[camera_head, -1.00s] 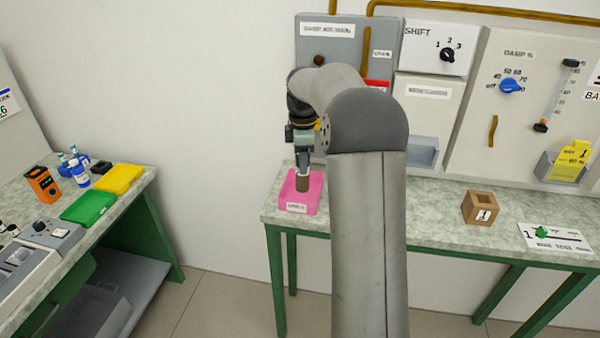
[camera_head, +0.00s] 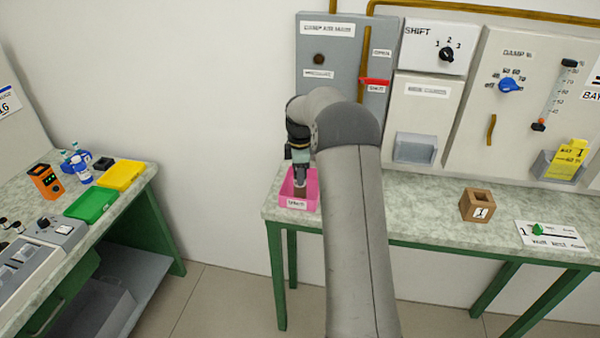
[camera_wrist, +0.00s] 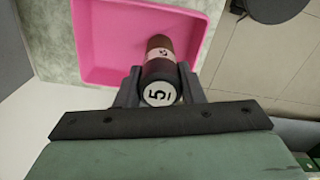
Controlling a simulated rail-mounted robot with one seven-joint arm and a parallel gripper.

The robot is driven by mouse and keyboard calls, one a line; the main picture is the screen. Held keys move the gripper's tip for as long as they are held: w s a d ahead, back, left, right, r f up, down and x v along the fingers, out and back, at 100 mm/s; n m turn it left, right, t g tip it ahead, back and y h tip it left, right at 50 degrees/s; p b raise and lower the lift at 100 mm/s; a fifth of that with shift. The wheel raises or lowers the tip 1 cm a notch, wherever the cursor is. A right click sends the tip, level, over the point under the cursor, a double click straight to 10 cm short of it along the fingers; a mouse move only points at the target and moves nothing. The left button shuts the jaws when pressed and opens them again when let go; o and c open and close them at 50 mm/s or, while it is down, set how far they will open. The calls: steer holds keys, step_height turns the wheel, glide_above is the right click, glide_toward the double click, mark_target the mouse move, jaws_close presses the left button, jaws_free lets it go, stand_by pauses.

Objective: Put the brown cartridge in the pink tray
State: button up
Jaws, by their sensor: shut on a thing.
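In the head view my gripper (camera_head: 299,178) points down into the pink tray (camera_head: 312,196), and the brown cartridge (camera_head: 299,192) shows low between the tray walls. The pink tray (camera_wrist: 110,68) also lies below the cartridge in the wrist view. I cannot tell whether the cartridge touches the tray floor.
The tray stands at the left end of a marbled bench (camera_head: 400,205). A grey wall panel (camera_head: 340,60) rises behind the tray. Green (camera_head: 92,204) and yellow (camera_head: 121,175) trays lie on the left bench.

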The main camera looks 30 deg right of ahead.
steer(key=shift+f, duration=0.15)
steer(key=o, duration=1)
steer(key=shift+o, duration=0.2)
step_height(320, 180, up, 12)
steer(key=r+b, duration=0.1)
steer(key=s+a+r+m, duration=0.1)
steer(key=s+a+m, duration=0.1)
steer(key=s+a, duration=0.3)
steer(key=s+a+r+m, duration=0.1)
steer(key=s+a+m, duration=0.2)
steer(key=s+a, duration=0.5)
steer(key=s+a+f+m, duration=0.2)
steer(key=s+f, duration=0.1)
steer(key=s, duration=0.5)
steer(key=s+a+f+m, duration=0.2)
steer(key=s+a+m, duration=0.1)
steer(key=s, duration=0.5)
steer(key=s+a+f+m, duration=0.2)
steer(key=s+f+m, duration=0.1)
steer(key=s, duration=0.5)
steer(key=shift+a+f+t, duration=0.35)
steer(key=shift+a+t, duration=0.05)
